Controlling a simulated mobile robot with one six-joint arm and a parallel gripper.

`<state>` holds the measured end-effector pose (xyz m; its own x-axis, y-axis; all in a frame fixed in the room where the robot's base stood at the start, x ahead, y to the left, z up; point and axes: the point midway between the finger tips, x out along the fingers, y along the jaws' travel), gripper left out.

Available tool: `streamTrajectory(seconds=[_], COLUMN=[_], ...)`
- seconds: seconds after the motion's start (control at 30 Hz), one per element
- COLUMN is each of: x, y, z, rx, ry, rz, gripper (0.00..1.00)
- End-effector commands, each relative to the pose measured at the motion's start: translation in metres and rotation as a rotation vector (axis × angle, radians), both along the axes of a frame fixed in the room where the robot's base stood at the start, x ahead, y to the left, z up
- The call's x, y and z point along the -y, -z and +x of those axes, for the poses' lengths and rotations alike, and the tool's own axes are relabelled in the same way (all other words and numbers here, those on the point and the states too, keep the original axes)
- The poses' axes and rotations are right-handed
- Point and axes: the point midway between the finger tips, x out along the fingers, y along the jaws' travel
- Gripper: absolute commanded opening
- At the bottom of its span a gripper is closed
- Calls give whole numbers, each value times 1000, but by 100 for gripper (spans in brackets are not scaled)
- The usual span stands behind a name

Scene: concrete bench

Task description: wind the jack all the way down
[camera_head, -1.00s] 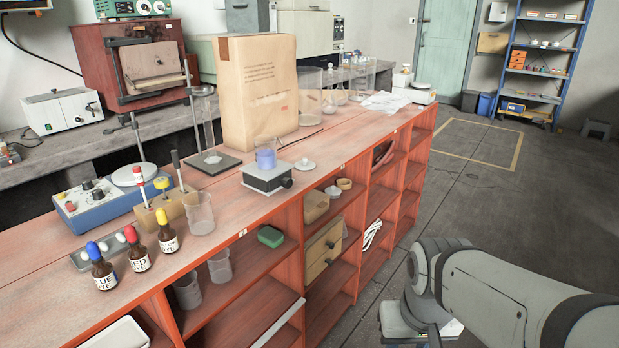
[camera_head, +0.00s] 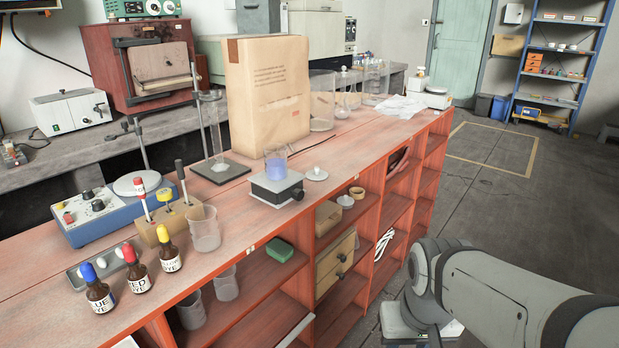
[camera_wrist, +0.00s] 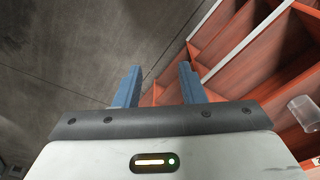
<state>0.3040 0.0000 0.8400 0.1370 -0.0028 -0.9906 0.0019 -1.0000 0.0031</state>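The jack (camera_head: 276,189) is a small low platform with a pale top and a dark knob (camera_head: 297,193) on its right side. It stands near the front edge of the red bench top, in the middle of the head view. A beaker of blue liquid (camera_head: 276,166) stands on it. The wrist view does not show the jack. My gripper (camera_wrist: 158,85) shows there with two blue fingers apart and nothing between them, over the floor beside the red shelves. In the head view my arm is at the lower right, well away from the jack; the fingers are not clear there.
Near the jack are a small glass lid (camera_head: 316,174), a retort stand with a cylinder (camera_head: 218,168) and a large paper bag (camera_head: 268,90). Dye bottles (camera_head: 134,270) and an empty beaker (camera_head: 204,228) stand at the front left. Floor (camera_head: 480,220) right of the bench is clear.

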Motion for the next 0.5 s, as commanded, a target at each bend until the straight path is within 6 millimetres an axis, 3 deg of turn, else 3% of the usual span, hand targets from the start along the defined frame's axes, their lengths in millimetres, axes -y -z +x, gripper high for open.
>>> streamTrajectory(seconds=[0.17, 0.3, 0.5], x=[-1, -12, -69], y=[-2, -15, -54], z=[1, 10, 51], rx=[-4, -49, -224], ry=[6, 87, 427], rz=[7, 99, 424], gripper=[44, 49, 49])
